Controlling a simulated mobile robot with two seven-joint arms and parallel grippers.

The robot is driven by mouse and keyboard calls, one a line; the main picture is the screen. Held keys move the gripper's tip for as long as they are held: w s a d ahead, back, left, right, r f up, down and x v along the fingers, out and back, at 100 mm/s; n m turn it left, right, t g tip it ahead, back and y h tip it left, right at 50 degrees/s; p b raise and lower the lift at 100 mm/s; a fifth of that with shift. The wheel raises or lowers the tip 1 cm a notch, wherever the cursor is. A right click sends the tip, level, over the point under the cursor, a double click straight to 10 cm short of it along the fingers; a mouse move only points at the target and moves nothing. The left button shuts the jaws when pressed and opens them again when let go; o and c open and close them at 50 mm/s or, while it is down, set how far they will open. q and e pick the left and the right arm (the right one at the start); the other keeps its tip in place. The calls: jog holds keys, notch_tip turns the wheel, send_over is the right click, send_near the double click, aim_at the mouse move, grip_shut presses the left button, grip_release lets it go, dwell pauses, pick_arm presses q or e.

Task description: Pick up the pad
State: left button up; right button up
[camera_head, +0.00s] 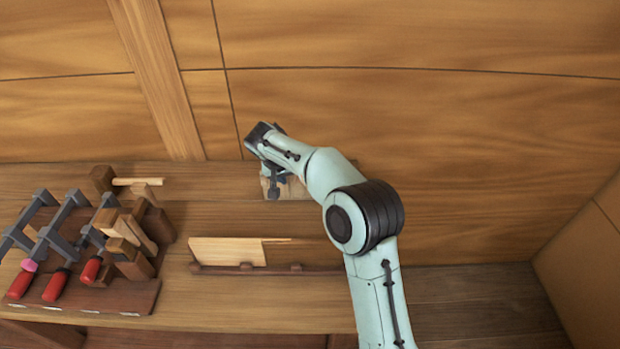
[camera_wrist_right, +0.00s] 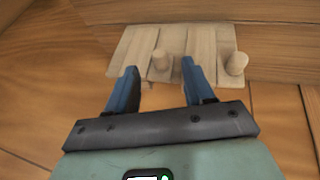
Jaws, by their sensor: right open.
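My right gripper (camera_head: 271,182) reaches over the back of the bench, pointing down. In the right wrist view the gripper (camera_wrist_right: 158,73) is open, with its two blue fingers apart. Beyond the fingertips lies a pale wooden board (camera_wrist_right: 125,52) with upright pegs, one peg (camera_wrist_right: 161,60) between the fingertips and another peg (camera_wrist_right: 236,64) to the right. Flat pale pieces (camera_wrist_right: 201,44) lie on the board; I cannot tell for sure which is the pad. In the head view the board (camera_head: 297,188) is partly hidden by my arm. My left gripper is not in view.
On the bench (camera_head: 220,308), clamps with red handles (camera_head: 57,285) and wooden blocks (camera_head: 132,262) crowd a dark rack at the left. A pale plank (camera_head: 228,251) stands along a low rail (camera_head: 285,271). The plank wall (camera_head: 430,130) rises close behind the bench.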

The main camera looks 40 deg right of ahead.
aim_at(296, 182)
jog(key=x, duration=0.4)
jog(key=shift+w+d+f, duration=0.15)
grip_shut()
